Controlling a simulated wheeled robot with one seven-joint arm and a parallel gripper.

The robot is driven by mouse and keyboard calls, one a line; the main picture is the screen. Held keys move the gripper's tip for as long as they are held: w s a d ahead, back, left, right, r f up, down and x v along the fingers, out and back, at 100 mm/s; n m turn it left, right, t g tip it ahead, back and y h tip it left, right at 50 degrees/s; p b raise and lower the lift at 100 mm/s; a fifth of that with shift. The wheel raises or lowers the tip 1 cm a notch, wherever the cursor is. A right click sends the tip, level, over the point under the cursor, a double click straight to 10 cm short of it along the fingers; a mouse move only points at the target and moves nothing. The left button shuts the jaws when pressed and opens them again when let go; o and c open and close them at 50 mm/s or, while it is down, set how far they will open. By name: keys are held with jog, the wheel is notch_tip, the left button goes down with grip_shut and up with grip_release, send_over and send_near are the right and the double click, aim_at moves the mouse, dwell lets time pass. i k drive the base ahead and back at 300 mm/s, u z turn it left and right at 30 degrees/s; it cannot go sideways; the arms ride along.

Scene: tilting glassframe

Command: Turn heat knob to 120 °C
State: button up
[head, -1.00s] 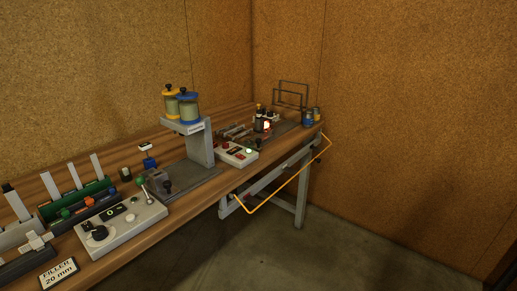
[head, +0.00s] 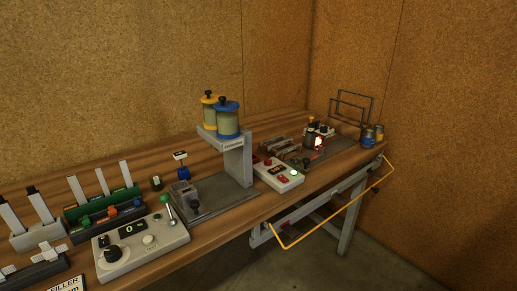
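A pale control box (head: 145,243) stands at the near left of the workbench. It has a round black knob (head: 112,254) at its left, a dark display (head: 131,228) that seems to read 0, a white button (head: 149,240) and a green-topped lever (head: 167,206). A second, smaller pale box (head: 279,175) stands further right with red controls. Its markings are too small to read, and I cannot tell which box carries the heat knob or its setting. My gripper is not in view.
The wooden bench (head: 226,222) runs from near left to far right. A grey stand (head: 238,160) holds yellow and blue capped canisters (head: 221,116). A glowing red spot (head: 319,143) shows at the back right. A yellow-orange bar (head: 335,214) juts from the front edge. Floor at front right is clear.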

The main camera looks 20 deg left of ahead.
aim_at(267, 160)
jog(key=u, duration=0.6)
jog(key=i, duration=1.4)
jog(key=u, duration=0.6)
